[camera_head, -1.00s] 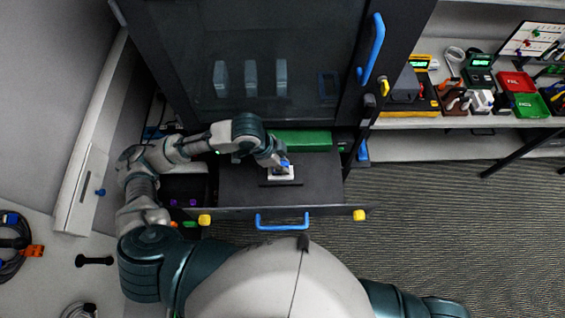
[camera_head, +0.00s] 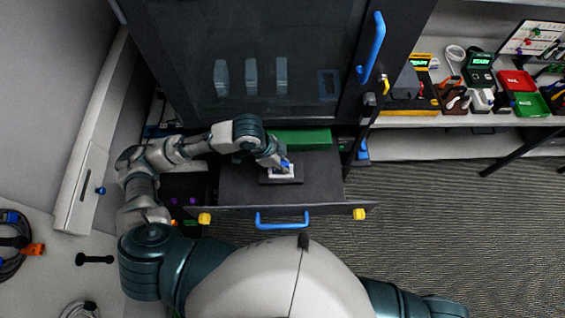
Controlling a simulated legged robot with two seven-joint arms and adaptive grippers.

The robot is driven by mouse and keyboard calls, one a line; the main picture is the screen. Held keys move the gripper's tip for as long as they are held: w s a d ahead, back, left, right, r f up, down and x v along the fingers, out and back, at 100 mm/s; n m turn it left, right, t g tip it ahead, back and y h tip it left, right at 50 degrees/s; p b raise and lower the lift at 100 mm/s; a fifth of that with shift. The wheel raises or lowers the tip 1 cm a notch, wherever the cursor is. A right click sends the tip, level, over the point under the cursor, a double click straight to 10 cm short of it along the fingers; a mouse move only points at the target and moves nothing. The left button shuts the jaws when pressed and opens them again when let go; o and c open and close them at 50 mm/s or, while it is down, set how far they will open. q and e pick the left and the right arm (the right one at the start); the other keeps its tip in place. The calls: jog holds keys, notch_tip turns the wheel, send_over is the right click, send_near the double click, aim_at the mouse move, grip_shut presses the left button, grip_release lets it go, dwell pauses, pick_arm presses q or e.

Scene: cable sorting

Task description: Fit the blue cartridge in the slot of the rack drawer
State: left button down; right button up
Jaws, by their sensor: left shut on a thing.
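The rack drawer (camera_head: 232,188) is pulled out below the dark cabinet, with a blue handle (camera_head: 282,221) on its front. A white block with a dark base (camera_head: 291,180) sits on the drawer's surface. My left gripper (camera_head: 281,165) reaches down over this block from the left. It is shut on the blue cartridge (camera_head: 285,163), of which only a small blue part shows. The cartridge is at the top of the white block; I cannot tell how deep it sits in the slot. My right gripper is out of view; only part of my right arm shows at the bottom.
The cabinet door (camera_head: 255,60) with a blue vertical handle (camera_head: 372,48) stands behind the drawer. A green block (camera_head: 302,139) lies at the drawer's back. Yellow knobs (camera_head: 359,214) mark the front corners. A shelf with red (camera_head: 517,81) and green trays is at right. Carpet at right is clear.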

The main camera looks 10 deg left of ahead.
pick_arm(q)
jog(key=shift+f, duration=0.4)
dwell(0.3)
jog(key=c, duration=1)
grip_release()
jog(key=shift+o, duration=0.2)
jog(key=o, duration=0.4)
jog(key=shift+r, duration=3.55)
